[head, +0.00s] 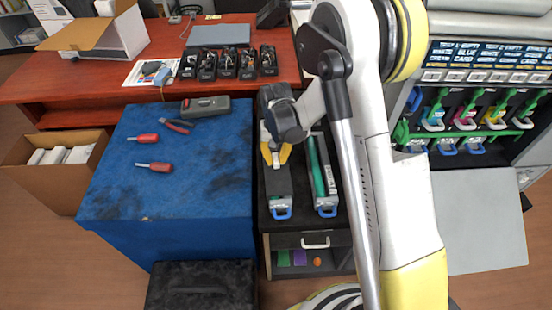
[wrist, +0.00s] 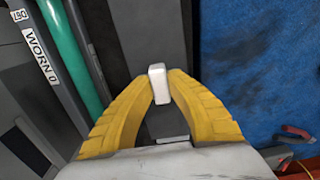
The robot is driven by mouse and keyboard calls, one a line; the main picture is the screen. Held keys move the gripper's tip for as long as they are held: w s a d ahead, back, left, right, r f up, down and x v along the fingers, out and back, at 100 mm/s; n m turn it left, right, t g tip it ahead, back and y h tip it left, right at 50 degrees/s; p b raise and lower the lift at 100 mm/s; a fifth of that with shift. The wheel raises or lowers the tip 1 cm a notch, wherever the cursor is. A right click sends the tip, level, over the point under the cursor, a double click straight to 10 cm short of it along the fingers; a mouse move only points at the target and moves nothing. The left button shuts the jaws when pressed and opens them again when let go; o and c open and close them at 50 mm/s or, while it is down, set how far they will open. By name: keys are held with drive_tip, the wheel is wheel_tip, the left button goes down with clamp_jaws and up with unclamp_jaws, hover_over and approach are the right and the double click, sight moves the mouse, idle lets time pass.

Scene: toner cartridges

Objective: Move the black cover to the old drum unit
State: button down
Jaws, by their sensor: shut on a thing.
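The black cover (head: 278,184) lies lengthwise over the left unit on the dark cabinet, whose blue handle (head: 281,213) shows at the front. My gripper (head: 275,158) is over the cover. In the wrist view its yellow fingers (wrist: 157,90) are shut on the cover's small white knob (wrist: 157,76), with the dark cover (wrist: 150,28) beneath. I cannot tell whether the cover is lifted off the unit. The old drum unit (head: 333,199), grey with a bare green drum (head: 318,170), lies just right of it. Its label (wrist: 41,55) reads "WORN D" in the wrist view, partly cut off.
A blue-covered table (head: 210,200) at left holds two red screwdrivers (head: 155,167), pliers (head: 175,125) and a grey meter (head: 206,107). A printer with several coloured cartridges (head: 467,120) stands at right. My arm hides part of the cabinet's right side.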

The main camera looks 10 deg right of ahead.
drive_tip(key=c, duration=1.4)
unclamp_jaws()
drive_tip(key=shift+o, duration=0.2)
wheel_tip(320, 180, up, 12)
drive_tip(key=s+d+r+t, duration=0.2)
drive_tip(key=s+r+t, duration=0.1)
drive_tip(key=s+r, duration=0.8)
drive_tip(key=s+d+r+n+t, duration=0.1)
drive_tip(key=s+t, duration=0.3)
drive_tip(key=s, duration=0.6)
drive_tip(key=shift+s+d+r+n, duration=0.3)
drive_tip(key=shift+s+r, duration=0.05)
drive_tip(key=shift+r, duration=0.2)
